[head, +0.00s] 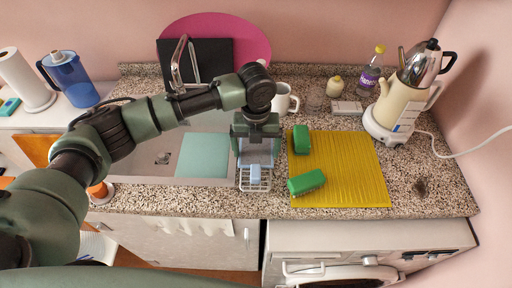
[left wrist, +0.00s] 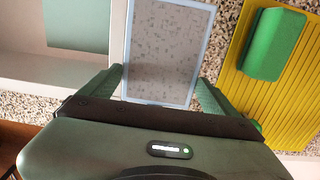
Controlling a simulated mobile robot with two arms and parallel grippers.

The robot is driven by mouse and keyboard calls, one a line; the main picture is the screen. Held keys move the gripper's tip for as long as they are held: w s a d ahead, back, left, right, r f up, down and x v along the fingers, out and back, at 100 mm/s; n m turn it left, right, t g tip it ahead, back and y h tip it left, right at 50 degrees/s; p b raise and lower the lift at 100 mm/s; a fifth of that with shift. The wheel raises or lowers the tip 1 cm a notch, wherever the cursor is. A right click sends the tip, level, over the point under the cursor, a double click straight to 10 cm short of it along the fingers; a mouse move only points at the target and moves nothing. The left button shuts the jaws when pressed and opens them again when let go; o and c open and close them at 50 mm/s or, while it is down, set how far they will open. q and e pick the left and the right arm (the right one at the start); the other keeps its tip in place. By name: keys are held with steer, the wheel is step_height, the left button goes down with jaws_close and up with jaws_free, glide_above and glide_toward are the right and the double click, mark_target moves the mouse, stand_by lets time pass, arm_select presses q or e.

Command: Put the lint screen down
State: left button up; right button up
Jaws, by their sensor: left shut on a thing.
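My left gripper (head: 256,135) is shut on the lint screen (head: 257,156), a flat grey mesh panel in a pale blue-grey frame. In the left wrist view the lint screen (left wrist: 167,50) sits between the two green fingers of my left gripper (left wrist: 165,85). In the head view the gripper is over the counter strip between the sink and the yellow mat, just behind a small wire rack. The gripper covers part of the screen. I cannot tell whether the screen touches the counter. My right gripper is not in view.
A yellow ribbed mat (head: 350,165) holds two green blocks (head: 306,182), close to the right of the gripper. The wire rack (head: 256,186) holds a pale blue item. A white mug (head: 282,99) stands behind. The sink (head: 158,155) is left. A kettle (head: 405,95) stands far right.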

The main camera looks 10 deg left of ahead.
mark_target(256, 154)
arm_select(q)
steer(key=o, duration=1.4)
steer(key=shift+f, duration=0.15)
step_height(256, 154, up, 12)
steer(key=b, duration=0.3)
steer(key=shift+r, duration=0.2)
